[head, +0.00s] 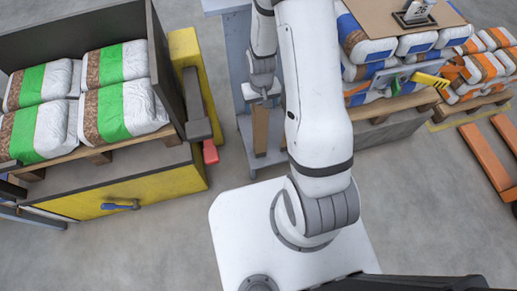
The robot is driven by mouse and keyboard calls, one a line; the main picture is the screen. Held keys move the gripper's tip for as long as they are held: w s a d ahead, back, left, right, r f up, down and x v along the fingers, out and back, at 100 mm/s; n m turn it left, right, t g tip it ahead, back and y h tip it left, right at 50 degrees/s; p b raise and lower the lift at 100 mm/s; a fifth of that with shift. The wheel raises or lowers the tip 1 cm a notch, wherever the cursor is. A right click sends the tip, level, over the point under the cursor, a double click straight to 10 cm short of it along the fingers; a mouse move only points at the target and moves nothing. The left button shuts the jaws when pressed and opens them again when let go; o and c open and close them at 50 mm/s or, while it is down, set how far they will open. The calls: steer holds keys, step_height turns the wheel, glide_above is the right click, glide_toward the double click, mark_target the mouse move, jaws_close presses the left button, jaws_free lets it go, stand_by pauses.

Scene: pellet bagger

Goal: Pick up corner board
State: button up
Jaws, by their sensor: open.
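A narrow brown upright strip, which looks like the corner board (260,132), stands by the blue-grey stand left of my arm. My gripper (262,97) points down directly over its upper end in the picture. The gripper is open. It overlaps the top of the strip in this view, so I cannot tell whether the fingers are around it or only in front of it. The right side of the strip is close to my white arm link.
Left, a dark-walled bay holds white, green and brown bags (122,112) on a pallet above a yellow-sided base (160,190). Right, stacked bags (415,45) carry a brown sheet (375,18). Orange forks (487,155) lie at far right. Grey floor is clear between.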

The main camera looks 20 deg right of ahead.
step_height(320, 180, down, 2)
steer(key=shift+f, duration=0.2)
steer(key=shift+r, duration=0.1)
jaws_close()
stand_by(0.6)
